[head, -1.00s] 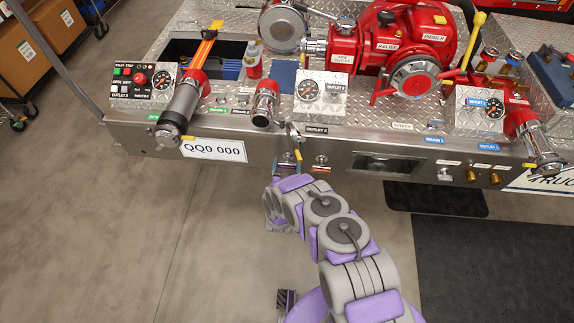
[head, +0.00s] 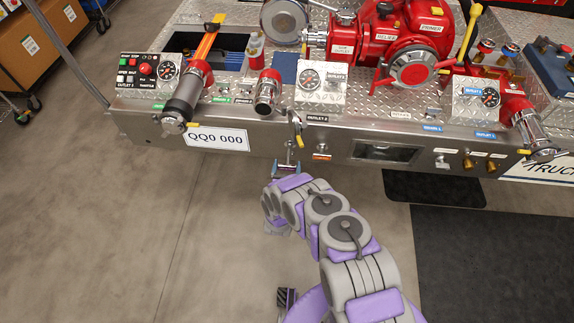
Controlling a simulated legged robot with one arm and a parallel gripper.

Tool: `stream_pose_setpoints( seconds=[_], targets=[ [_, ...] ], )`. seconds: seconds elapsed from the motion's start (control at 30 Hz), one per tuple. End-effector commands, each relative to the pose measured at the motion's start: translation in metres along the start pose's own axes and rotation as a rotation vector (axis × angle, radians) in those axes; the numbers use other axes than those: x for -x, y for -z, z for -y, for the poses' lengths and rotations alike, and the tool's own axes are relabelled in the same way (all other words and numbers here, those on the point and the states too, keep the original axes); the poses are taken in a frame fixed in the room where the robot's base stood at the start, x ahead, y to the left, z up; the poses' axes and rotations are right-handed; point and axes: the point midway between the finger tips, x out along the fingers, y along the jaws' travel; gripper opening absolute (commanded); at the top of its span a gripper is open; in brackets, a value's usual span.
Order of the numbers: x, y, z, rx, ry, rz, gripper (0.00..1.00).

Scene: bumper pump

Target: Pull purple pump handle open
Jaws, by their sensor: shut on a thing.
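The pump handle (head: 290,154) is on the front panel of the bumper, below the OUTLET 2 label. It shows as a short metal rod standing out from the panel toward me. Its outer end is at my gripper (head: 287,168), which is shut on it. The fingers and my purple and grey arm hide most of the grip, so its purple colour is hard to make out.
An orange-marked handle (head: 321,153) is close to the right on the same panel. The QQ0 000 plate (head: 216,137) is to the left. Open floor (head: 150,235) lies in front of the bumper.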

Motion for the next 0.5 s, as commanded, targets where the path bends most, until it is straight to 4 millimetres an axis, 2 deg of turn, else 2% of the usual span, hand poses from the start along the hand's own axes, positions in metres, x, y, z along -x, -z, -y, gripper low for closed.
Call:
stream_pose_setpoints(
  seconds=[0.17, 0.2, 0.3, 0.5],
  targets=[
    [0.0039, -0.0026, 0.0025, 0.001, 0.007, 0.007, 0.35],
    [0.0041, -0.0027, 0.0024, 0.001, 0.007, 0.008, 0.94],
    [0.0036, -0.0028, 0.002, 0.002, 0.006, 0.008, 1.0],
    [0.0029, -0.0029, 0.0013, 0.001, 0.004, 0.008, 1.0]
  ],
)
